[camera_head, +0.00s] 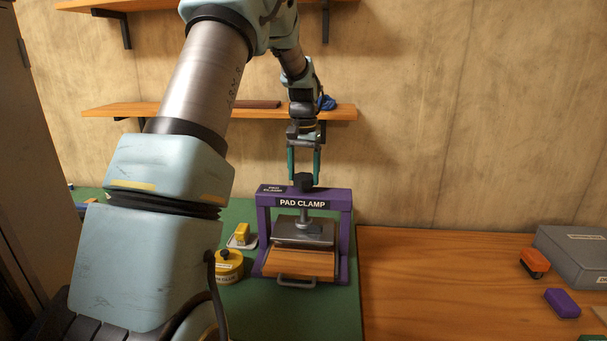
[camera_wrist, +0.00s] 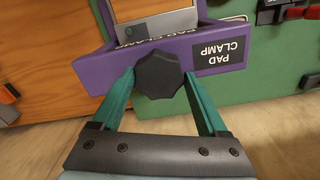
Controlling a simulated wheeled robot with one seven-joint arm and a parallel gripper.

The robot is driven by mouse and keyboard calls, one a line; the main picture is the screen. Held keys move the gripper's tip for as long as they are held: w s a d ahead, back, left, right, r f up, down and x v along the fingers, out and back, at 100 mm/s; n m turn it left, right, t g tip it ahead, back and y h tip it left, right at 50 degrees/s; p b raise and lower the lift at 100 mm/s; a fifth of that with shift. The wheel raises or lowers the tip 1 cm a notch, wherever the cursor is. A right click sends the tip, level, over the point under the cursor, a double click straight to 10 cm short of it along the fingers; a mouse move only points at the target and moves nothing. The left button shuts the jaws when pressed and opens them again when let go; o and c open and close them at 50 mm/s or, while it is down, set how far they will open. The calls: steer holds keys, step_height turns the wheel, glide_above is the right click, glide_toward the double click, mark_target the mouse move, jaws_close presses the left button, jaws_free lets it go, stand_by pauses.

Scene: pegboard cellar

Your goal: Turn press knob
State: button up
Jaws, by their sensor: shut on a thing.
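The press is a purple frame (camera_head: 346,200) labelled PAD CLAMP, standing on a green mat. Its black faceted knob (camera_head: 303,181) sits on top of the crossbar, above a screw and a grey metal plate (camera_head: 304,232). A wooden block or drawer (camera_head: 298,262) with a metal handle lies below the plate. My gripper (camera_head: 303,180) points down from above, with its green fingers on either side of the knob. In the wrist view the knob (camera_wrist: 158,75) lies between the fingertips, and my gripper (camera_wrist: 160,88) is shut on it.
A yellow round tin (camera_head: 229,268) and a yellow block on a small dish (camera_head: 241,236) stand left of the press. A grey box (camera_head: 575,255), an orange object (camera_head: 534,262) and a purple block (camera_head: 562,303) are at the right. Bare wooden bench (camera_head: 430,280) lies between. A shelf (camera_head: 200,110) hangs behind my arm.

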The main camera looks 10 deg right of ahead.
mark_target(304, 176)
steer(key=m, duration=0.4)
steer(key=shift+m, duration=0.3)
steer(key=m+p, duration=0.1)
steer(key=m, duration=0.3)
steer(key=shift+m, duration=0.3)
steer(key=m+p, duration=0.1)
steer(key=m, duration=0.3)
steer(key=shift+r, duration=0.1)
steer(key=shift+m+p, duration=0.6)
steer(key=shift+m, duration=1.5)
steer(key=o, duration=1.3)
steer(key=shift+c, duration=0.2)
step_height(304, 176, up, 11)
steer(key=b, duration=0.3)
